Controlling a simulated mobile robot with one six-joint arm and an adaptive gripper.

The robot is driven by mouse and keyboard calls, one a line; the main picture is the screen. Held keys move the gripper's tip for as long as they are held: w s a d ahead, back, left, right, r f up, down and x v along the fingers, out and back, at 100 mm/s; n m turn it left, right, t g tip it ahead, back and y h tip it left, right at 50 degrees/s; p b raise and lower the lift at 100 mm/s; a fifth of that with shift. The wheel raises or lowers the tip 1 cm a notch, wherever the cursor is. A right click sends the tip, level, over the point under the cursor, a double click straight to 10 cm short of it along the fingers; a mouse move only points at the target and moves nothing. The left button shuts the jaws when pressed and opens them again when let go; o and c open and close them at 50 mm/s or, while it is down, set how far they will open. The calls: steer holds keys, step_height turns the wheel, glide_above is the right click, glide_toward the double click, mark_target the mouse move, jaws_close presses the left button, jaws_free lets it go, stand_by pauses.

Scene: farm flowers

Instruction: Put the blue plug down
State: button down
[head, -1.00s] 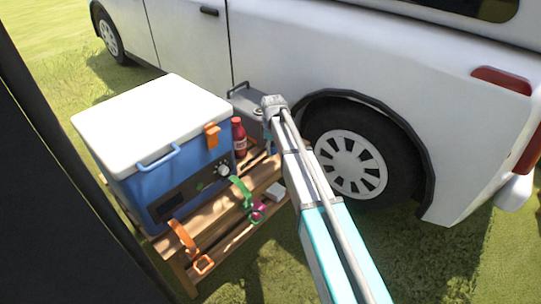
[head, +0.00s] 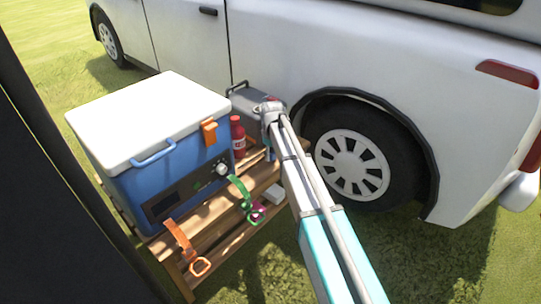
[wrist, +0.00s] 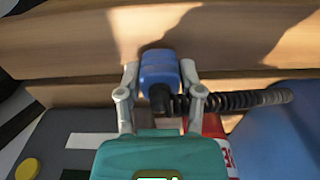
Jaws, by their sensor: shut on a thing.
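The blue plug (wrist: 160,68) is between the two fingers of my gripper (wrist: 159,78) in the wrist view. The gripper is shut on it. A black coiled cable (wrist: 240,100) runs from the plug to the right. The plug is over the wooden slats (wrist: 60,50); I cannot tell whether it touches them. In the head view my arm's end is over the back right of the wooden bench (head: 212,215), and the arm hides most of the gripper and plug.
A blue cooler with a white lid (head: 150,105) fills the bench's left side. A red bottle (head: 238,136) stands beside it, near a grey box (head: 245,100). Orange (head: 182,240) and green (head: 240,188) straps hang in front. A white van (head: 380,60) stands close behind.

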mark_target(272, 149)
steer(key=shift+f+b, duration=0.35)
steer(key=shift+f, duration=0.3)
steer(key=shift+c, duration=1.2)
jaws_free()
steer(key=shift+r, duration=0.2)
step_height(272, 149, up, 13)
steer(key=p, duration=1.2)
steer(key=shift+p, duration=0.35)
